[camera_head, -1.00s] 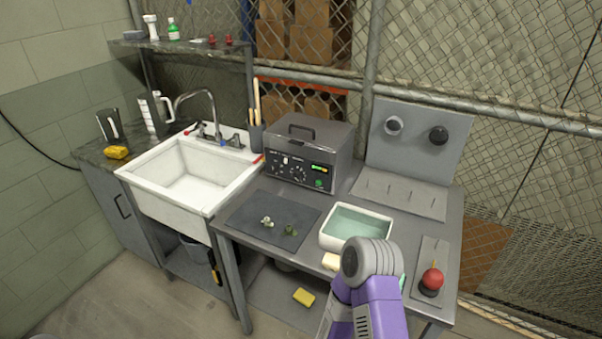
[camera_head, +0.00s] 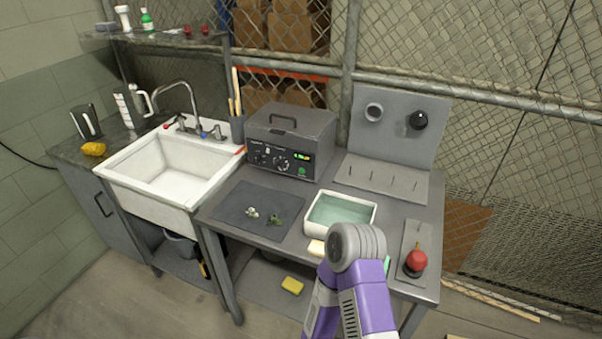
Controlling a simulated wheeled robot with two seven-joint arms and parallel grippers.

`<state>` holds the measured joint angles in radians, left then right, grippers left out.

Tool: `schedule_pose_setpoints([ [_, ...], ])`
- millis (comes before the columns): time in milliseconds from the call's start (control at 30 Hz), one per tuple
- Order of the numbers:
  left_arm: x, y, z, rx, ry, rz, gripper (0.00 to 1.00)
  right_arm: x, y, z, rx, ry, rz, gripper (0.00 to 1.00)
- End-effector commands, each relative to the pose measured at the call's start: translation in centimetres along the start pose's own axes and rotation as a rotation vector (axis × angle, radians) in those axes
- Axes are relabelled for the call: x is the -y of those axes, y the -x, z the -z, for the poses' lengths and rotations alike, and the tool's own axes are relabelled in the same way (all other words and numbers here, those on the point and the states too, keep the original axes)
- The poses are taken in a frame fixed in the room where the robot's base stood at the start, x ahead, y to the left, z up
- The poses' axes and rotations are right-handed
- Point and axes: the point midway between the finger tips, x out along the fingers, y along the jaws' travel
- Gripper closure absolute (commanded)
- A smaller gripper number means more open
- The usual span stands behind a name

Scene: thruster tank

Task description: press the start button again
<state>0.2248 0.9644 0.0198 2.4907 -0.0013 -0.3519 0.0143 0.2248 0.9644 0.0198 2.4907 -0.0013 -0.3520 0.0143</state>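The grey box-shaped machine (camera_head: 292,140) stands at the back of the metal table. Its front panel has dark knobs, a lit green display (camera_head: 303,157) and a round green button (camera_head: 302,171), which I take for the start button. The button is in plain view with nothing touching it. A purple and grey arm of mine comes in from the bottom, in front of the table. Its hand is hidden behind its own links, and I see no fingertips. My other arm is out of view.
A white basin (camera_head: 312,228) of greenish liquid stands in front of the machine. A dark mat (camera_head: 238,203) holds small parts. A red knob (camera_head: 416,262) sits on a grey plate at right. A pegged stand (camera_head: 385,178) is behind, and a white sink (camera_head: 125,172) is left.

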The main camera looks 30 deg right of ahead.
Motion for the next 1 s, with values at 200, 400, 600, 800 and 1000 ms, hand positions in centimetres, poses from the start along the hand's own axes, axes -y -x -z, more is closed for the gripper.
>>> schedule_pose_setpoints([
  [200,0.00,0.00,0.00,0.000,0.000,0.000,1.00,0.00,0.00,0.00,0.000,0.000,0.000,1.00],
  [400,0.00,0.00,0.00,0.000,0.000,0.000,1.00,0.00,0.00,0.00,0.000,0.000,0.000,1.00],
  [600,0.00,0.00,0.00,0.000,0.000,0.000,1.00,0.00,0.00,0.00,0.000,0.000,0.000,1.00],
  [800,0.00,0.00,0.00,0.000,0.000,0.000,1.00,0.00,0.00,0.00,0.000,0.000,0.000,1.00],
  [1000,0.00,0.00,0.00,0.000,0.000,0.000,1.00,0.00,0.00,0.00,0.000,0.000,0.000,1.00],
])
